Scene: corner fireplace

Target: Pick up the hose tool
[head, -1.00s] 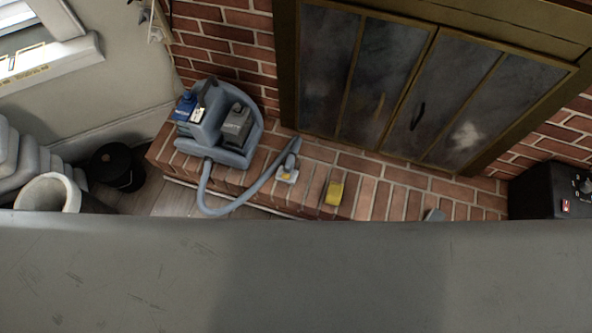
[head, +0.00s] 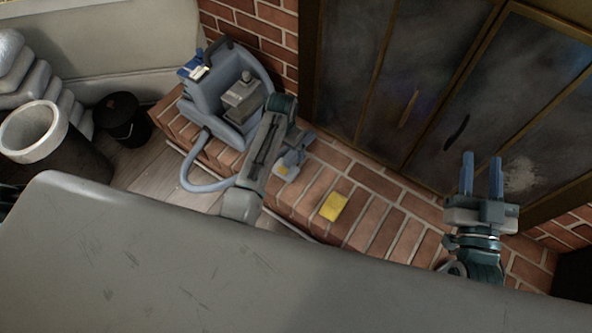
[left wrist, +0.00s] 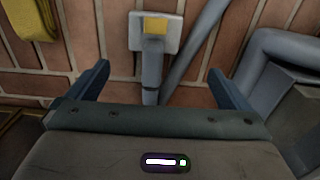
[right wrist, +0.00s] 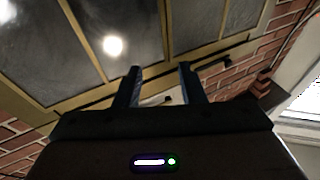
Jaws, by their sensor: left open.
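The hose tool is grey, with a flat head bearing a yellow patch. It lies on the brick hearth, and its head (head: 287,166) shows just right of my left arm in the head view. In the left wrist view the head (left wrist: 155,33) is beyond the fingertips, and its stem runs down between the fingers. My left gripper (left wrist: 160,78) is open above the tool; its fingers are apart from the stem on both sides. My arm hides part of the tool in the head view. My right gripper (head: 482,172) is open and empty before the fireplace doors.
A blue-grey vacuum cleaner (head: 213,108) stands on the hearth with its hose (head: 200,183) looping down. A yellow block (head: 333,207) lies right of the tool. A black bucket (head: 122,120) and a white-rimmed bin (head: 35,131) stand left. A large grey surface (head: 180,265) fills the foreground.

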